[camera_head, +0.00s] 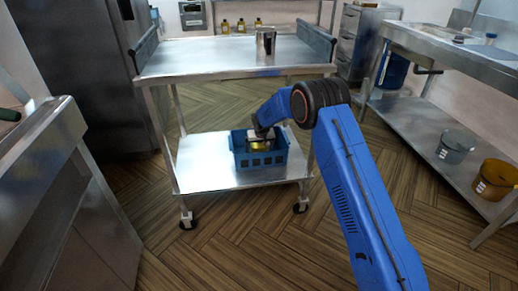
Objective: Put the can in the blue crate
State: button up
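The blue crate (240,161) stands on the lower shelf of a steel trolley. A shiny gold and silver can (259,144) shows at the crate's opening, partly hidden by its front wall and my gripper. My gripper (260,137) reaches in from the right, directly over the can, at or just above the crate's rim. The fingers are too small and dark to show whether they are open or shut, or whether they touch the can. Whether the can rests on the crate's floor is hidden.
A metal container (265,42) stands on the trolley's top shelf (205,58), above the crate. My arm passes close to the trolley's right front leg. The lower shelf (193,172) is bare left of the crate. A grey bucket (453,148) and an ochre bucket (494,180) stand at right.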

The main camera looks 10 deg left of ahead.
aim_at(261, 145)
jog(key=v, duration=1.2)
jog(key=shift+r, duration=0.15)
